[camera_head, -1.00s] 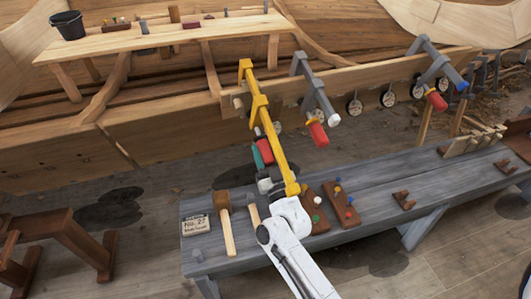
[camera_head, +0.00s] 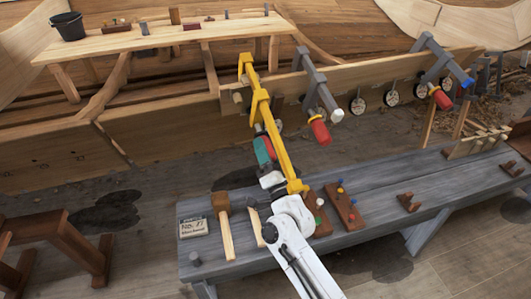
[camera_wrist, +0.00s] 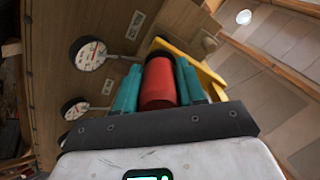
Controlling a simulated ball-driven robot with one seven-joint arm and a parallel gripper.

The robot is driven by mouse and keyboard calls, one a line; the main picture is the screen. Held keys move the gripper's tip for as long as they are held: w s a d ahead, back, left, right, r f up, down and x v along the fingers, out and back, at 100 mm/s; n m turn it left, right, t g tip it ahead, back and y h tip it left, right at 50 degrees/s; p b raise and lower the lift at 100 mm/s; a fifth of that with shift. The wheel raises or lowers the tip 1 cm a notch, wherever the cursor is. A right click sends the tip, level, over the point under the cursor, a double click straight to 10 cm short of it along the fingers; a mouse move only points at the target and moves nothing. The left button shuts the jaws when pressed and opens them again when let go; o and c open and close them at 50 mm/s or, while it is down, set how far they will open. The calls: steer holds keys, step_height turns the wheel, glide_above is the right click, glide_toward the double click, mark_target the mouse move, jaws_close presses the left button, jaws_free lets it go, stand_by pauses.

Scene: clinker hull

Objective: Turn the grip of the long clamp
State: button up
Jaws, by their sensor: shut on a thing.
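The long clamp (camera_head: 281,150) is a yellow bar with its jaw on the plank edge of the hull, slanting down toward the grey bench. Its red grip (camera_wrist: 159,84) lies between the teal fingers of my gripper (camera_wrist: 160,72) in the wrist view. The fingers are shut on the grip, one on each side. In the head view my gripper (camera_head: 265,149) is just left of the yellow bar, which partly hides it. Only a little of the grip shows there.
A grey clamp (camera_head: 316,85) with a red grip is close on the right; another grey clamp (camera_head: 432,66) is farther right. Round gauges (camera_head: 357,105) hang along the plank.

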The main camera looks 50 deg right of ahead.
steer(key=m+b, duration=0.2)
steer(key=m, duration=0.3)
steer(key=shift+a+f, duration=0.1)
steer(key=shift+f, duration=0.05)
stand_by(0.4)
steer(key=o, duration=1.1)
steer(key=shift+c, duration=0.2)
steer(key=shift+s, duration=0.1)
steer(key=b+v, duration=0.2)
steer(key=v, duration=0.8)
steer(key=shift+s, duration=0.25)
steer(key=shift+a+f, duration=0.1)
steer(key=shift+a, duration=0.1)
